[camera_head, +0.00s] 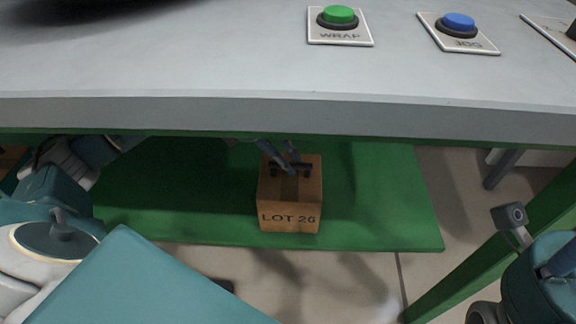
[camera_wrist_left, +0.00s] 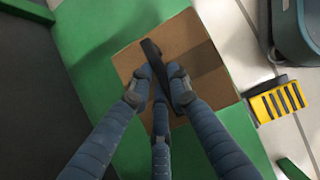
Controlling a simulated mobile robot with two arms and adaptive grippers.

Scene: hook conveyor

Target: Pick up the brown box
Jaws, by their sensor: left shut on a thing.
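The brown box (camera_head: 289,212), marked "LOT 26", is upright over the green lower shelf, below the grey table; I cannot tell whether it touches the shelf. A dark handle (camera_head: 306,171) is on its top. My left gripper (camera_head: 288,168) reaches down to the top of the box from behind the table edge, its fingers closed at the handle. In the left wrist view, the fingers (camera_wrist_left: 160,86) meet around the dark handle on the taped top of the box (camera_wrist_left: 205,62). The fingers hide part of the handle. My right gripper is not seen.
The grey tabletop (camera_head: 180,70) hangs over the shelf, with a green button (camera_head: 340,15) and a blue button (camera_head: 459,21) on it. The green shelf (camera_head: 385,205) is clear beside the box. A yellow-and-black striped block (camera_wrist_left: 278,100) is on the floor side.

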